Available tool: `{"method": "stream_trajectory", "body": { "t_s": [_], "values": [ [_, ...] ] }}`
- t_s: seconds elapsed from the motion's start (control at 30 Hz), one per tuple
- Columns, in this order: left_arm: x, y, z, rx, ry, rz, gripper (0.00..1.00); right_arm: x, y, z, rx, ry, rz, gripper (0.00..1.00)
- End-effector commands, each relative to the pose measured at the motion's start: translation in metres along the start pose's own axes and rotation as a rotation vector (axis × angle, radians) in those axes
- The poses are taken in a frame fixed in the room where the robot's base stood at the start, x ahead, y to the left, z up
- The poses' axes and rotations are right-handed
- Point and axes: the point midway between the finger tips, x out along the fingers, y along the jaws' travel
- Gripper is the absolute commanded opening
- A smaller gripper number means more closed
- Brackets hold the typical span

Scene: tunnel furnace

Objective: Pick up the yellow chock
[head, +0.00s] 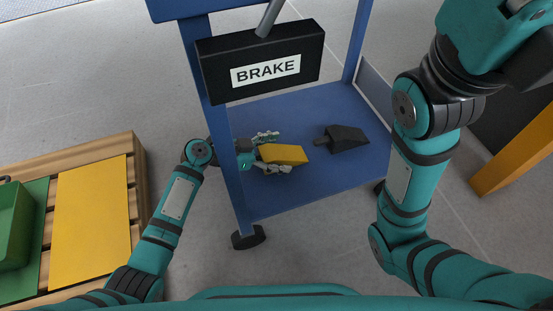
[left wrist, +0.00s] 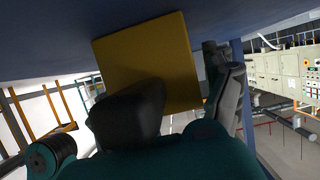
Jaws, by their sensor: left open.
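The yellow chock (head: 284,154) is a wedge on the lower shelf (head: 300,189) of the blue cart. My left gripper (head: 277,153) reaches in past the cart's front left post. It is open, with one finger on the far side of the chock and one on the near side. Whether the fingers touch it cannot be told. In the left wrist view the yellow chock (left wrist: 150,62) fills the upper middle, close in front of the gripper (left wrist: 178,95). My right gripper is not in view; its arm stands at the right of the head view.
A black chock (head: 342,138) lies right of the yellow one on the same shelf. A black BRAKE box (head: 262,66) hangs above the shelf. The cart's blue post (head: 238,190) is beside my left wrist. A wooden pallet (head: 137,175) with a yellow panel (head: 90,222) and green bin (head: 12,225) is at left.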

Motion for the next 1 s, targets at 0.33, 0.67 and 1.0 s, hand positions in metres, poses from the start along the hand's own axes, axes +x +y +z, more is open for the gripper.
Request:
{"method": "stream_trajectory", "body": {
  "t_s": [0.33, 0.67, 1.0],
  "values": [
    [-0.0006, 0.0, -0.0004, 0.0, 0.0, 0.0, 0.58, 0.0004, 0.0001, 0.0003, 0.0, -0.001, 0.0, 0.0],
    [-0.0008, -0.0001, -0.0001, -0.001, 0.0, 0.0, 0.15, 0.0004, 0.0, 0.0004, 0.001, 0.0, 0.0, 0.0],
    [-0.0015, -0.0007, -0.003, 0.001, 0.002, -0.002, 0.05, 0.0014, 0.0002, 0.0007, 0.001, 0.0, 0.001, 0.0]
  ]
}}
